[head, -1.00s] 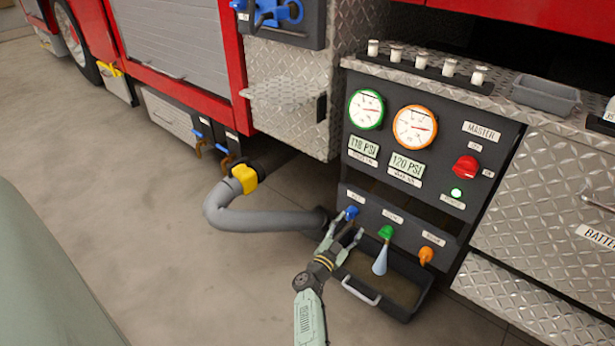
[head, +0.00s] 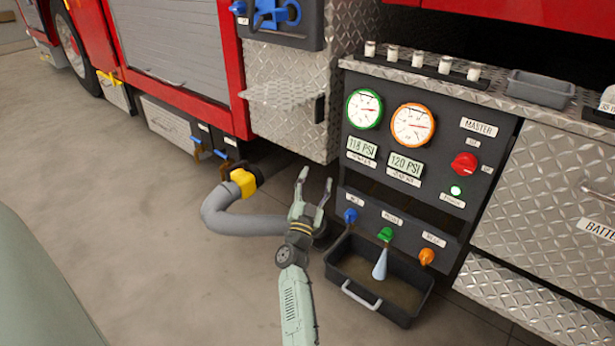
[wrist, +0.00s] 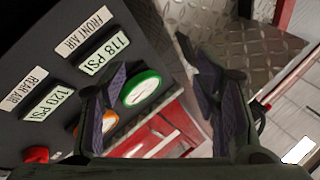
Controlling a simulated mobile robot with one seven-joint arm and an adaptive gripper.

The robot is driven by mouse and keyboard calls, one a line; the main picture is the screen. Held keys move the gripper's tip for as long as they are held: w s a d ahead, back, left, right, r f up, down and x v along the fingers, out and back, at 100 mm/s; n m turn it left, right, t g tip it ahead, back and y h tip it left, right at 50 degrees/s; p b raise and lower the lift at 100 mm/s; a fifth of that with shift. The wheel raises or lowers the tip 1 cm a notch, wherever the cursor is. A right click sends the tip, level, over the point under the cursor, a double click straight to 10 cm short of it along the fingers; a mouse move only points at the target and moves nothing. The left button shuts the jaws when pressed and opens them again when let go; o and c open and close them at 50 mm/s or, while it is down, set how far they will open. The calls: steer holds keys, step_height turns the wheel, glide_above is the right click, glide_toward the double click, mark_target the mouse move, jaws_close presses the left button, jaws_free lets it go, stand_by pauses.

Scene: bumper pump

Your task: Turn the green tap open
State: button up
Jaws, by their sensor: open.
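The green tap (head: 385,234) is in the middle of the lower panel's row of taps in the head view. A pale blue stream (head: 380,264) runs down from it into the black tray (head: 414,302) below. My gripper (head: 315,180) is open and empty, up and to the left of the green tap, apart from it. In the wrist view my gripper (wrist: 152,58) shows spread fingers in front of the gauge panel, and the green tap is out of sight there.
A blue tap (head: 351,215) sits left of the green tap and an orange tap (head: 427,256) sits right. Two gauges and a red master knob (head: 464,163) are above. A grey hose (head: 238,222) runs behind my arm. The floor at left is clear.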

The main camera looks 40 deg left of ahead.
steer(key=shift+n+y, duration=0.4)
steer(key=shift+y, duration=0.5)
steer(key=shift+s+a+r+b, duration=0.1)
steer(key=shift+s+a+r, duration=0.2)
steer(key=shift+r, duration=0.35)
steer(key=shift+s+a+r+b, duration=0.1)
steer(key=shift+s+a+r, duration=0.2)
steer(key=shift+r, duration=0.35)
steer(key=shift+s+a+r+b, duration=0.1)
steer(key=shift+s+a+r, duration=0.15)
steer(key=shift+r, duration=0.4)
